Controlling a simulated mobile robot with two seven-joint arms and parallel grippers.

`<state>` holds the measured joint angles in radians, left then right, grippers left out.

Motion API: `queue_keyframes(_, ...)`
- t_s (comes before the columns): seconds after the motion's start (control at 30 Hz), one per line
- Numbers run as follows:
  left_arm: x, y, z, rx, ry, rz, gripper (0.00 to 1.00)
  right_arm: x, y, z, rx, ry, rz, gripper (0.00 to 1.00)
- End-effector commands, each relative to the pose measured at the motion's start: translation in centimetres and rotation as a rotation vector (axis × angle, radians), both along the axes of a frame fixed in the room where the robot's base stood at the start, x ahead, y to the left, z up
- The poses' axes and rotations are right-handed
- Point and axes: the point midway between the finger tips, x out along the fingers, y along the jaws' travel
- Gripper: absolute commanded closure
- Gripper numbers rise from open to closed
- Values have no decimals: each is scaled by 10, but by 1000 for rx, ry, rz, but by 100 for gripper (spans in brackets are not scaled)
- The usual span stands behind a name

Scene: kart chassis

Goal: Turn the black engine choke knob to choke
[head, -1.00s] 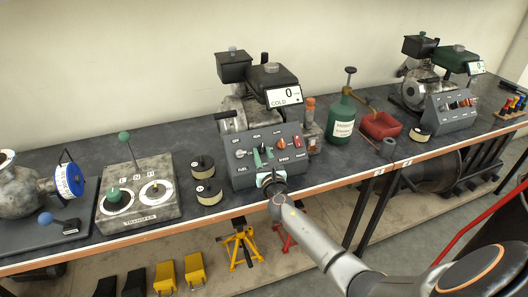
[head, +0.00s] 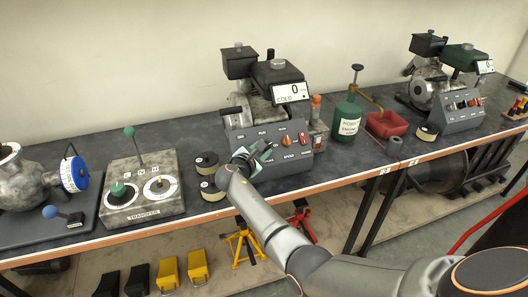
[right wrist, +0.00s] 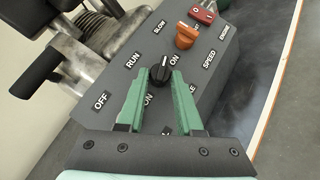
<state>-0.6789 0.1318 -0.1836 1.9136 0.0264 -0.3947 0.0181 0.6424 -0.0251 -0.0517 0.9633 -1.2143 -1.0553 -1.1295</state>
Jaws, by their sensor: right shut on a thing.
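The grey control panel (head: 292,166) of the middle engine faces me on the bench. In the right wrist view a black knob (right wrist: 160,72) with a white pointer mark sits on the panel (right wrist: 222,50). My right gripper (head: 256,155) reaches the panel's left part in the head view and hides the knob there. Its green fingers (right wrist: 160,80) are shut on the black knob, one on each side. The white mark points to the top of the wrist view. An "ON" label shows beside the knob; labels below it are partly hidden by the fingers. My left gripper is out of view.
An orange knob (right wrist: 186,37) and a red switch (right wrist: 203,13) sit on the same panel, beyond the black knob. Black-and-cream round pieces (head: 206,164) stand left of the panel. A green bottle (head: 346,120) stands to its right.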

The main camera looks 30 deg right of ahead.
Motion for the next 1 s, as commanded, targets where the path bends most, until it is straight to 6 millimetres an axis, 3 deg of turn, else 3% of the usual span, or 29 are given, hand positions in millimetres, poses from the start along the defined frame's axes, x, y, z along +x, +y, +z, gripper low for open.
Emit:
queue_keyframes(0.4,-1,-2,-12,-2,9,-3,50,4,1,3,179,-41,-185,100)
queue_keyframes(1.0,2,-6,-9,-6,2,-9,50,4,0,3,224,-52,-234,100)
